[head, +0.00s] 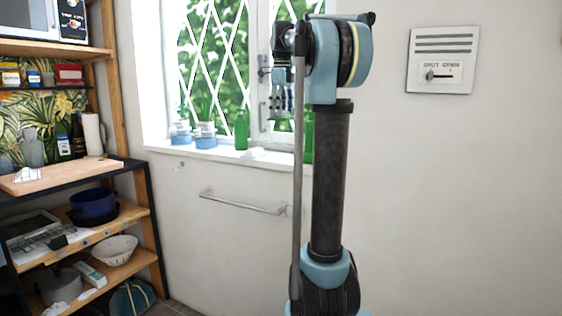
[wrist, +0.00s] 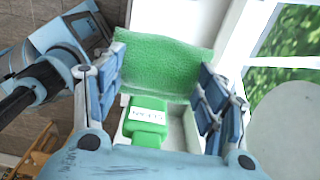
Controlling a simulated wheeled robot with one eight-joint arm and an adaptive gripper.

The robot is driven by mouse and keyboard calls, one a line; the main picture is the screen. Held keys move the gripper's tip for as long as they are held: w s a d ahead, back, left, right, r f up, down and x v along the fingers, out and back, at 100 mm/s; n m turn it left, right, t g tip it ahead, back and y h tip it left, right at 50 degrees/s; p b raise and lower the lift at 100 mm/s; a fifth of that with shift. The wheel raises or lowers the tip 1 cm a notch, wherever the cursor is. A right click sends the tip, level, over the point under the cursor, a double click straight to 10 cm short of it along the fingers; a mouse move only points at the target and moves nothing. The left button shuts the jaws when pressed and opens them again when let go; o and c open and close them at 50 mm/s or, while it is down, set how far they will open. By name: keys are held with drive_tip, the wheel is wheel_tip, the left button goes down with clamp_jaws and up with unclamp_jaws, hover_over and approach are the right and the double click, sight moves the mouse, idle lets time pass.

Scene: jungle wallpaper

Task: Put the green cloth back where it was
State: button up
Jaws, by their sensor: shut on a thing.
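The green cloth (wrist: 168,62) shows in the wrist view as a textured, roughly rectangular piece spanning the space between my fingertips. My gripper (wrist: 165,85) is shut on it, one blue finger on each side. In the head view my gripper (head: 282,100) hangs with its fingers down in front of the window, above the sill. I cannot make out the cloth in the head view. A green labelled object (wrist: 147,120) shows below the cloth in the wrist view, between the fingers in the picture; I cannot tell its distance.
A bare metal rail (head: 240,203) is on the wall under the windowsill (head: 220,153). A green bottle (head: 241,130) and blue-banded pots (head: 205,136) stand on the sill. A green shape (head: 308,140) is partly hidden by my arm. Shelves with a cutting board (head: 60,174) stand left.

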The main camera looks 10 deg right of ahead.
hover_over(282, 159)
wheel_tip(282, 159, down, 5)
wheel_tip(282, 159, down, 11)
drive_tip(key=shift+r, duration=0.1)
drive_tip(key=o, duration=1)
drive_tip(key=shift+r, duration=0.15)
